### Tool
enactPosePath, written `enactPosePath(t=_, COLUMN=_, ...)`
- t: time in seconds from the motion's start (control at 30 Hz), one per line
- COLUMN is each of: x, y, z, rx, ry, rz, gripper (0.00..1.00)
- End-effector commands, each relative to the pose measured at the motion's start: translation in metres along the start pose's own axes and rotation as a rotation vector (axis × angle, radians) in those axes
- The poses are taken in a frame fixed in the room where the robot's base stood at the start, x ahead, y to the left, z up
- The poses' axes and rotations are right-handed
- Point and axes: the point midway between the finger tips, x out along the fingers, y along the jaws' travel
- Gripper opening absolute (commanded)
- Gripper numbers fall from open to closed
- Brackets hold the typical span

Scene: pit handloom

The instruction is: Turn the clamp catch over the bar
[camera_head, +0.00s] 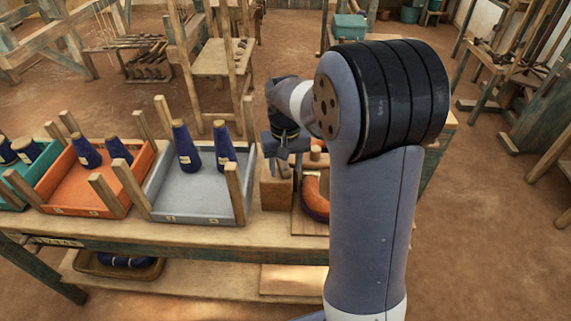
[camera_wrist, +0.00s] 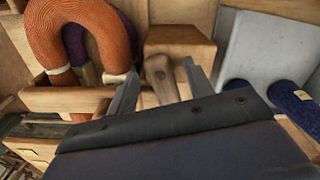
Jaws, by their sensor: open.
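A rounded wooden catch (camera_wrist: 159,77) shows in the wrist view between the fingers of my gripper (camera_wrist: 160,70). The fingers stand open on either side of it, with contact unclear. The catch lies in front of a wooden block (camera_wrist: 180,39). A pale wooden bar (camera_wrist: 66,99) runs to the left, below an orange and purple hank (camera_wrist: 88,30). The near end of the catch is hidden by my gripper, so I cannot tell whether it crosses the bar. In the head view my gripper (camera_head: 285,152) points down above the block (camera_head: 275,190), left of the hank (camera_head: 315,200).
A grey tray (camera_head: 192,208) with blue cones stands left of the block on the bench (camera_head: 150,232). An orange tray (camera_head: 90,207) and a teal tray stand farther left. Wooden posts rise at the tray corners. Open floor lies right of the bench.

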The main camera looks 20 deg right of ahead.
Motion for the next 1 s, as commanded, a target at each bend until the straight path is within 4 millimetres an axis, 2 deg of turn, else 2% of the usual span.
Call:
enactPosePath(t=0.2, x=0.0003, y=0.0, z=0.0, rx=0.0, ry=0.0, rz=0.0, gripper=0.49)
enactPosePath(t=0.73, x=-0.0001, y=0.0, z=0.0001, rx=0.0, ry=0.0, rz=0.0, gripper=0.06)
enactPosePath(t=0.87, x=-0.0005, y=0.0, z=0.0, rx=0.013, ry=0.0, rz=0.0, gripper=0.04)
enactPosePath(t=1.0, x=-0.0016, y=0.0, z=-0.0001, rx=0.096, ry=0.0, rz=0.0, gripper=0.04)
